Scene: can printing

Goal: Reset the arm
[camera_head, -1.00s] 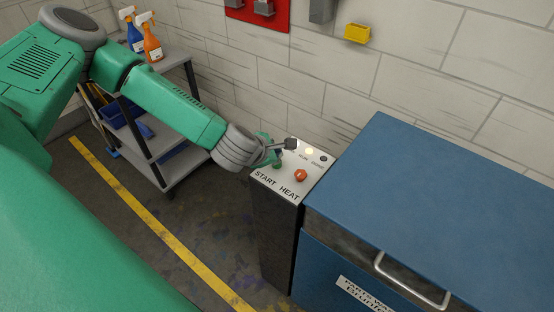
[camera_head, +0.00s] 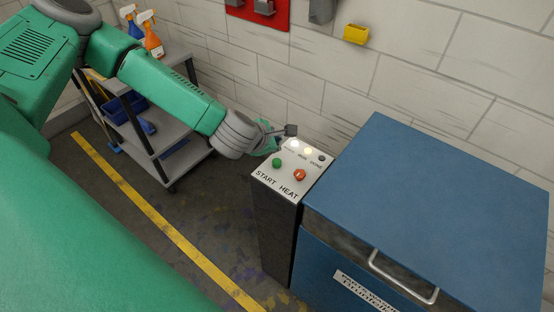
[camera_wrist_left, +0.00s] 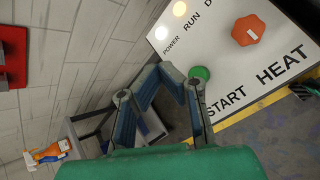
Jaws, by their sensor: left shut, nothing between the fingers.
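My left arm reaches in from the left in the head view. Its gripper (camera_head: 280,131) is above the back left edge of the control panel (camera_head: 267,173), apart from it. In the left wrist view the gripper (camera_wrist_left: 146,78) is shut and empty, its fingertips meeting beside the panel. The panel has a green START button (camera_head: 277,162) and a red HEAT knob (camera_head: 299,175). The green button (camera_wrist_left: 201,73) is just right of the fingers in the wrist view. Two panel lights (camera_head: 308,150) glow. My right gripper is not in view.
A blue machine (camera_head: 430,210) with a metal handle (camera_head: 402,278) stands right of the panel. A grey cart (camera_head: 180,165) with spray bottles (camera_head: 152,40) stands at left. A block wall (camera_head: 420,85) with a yellow holder (camera_head: 356,34) is behind. The floor in front is free.

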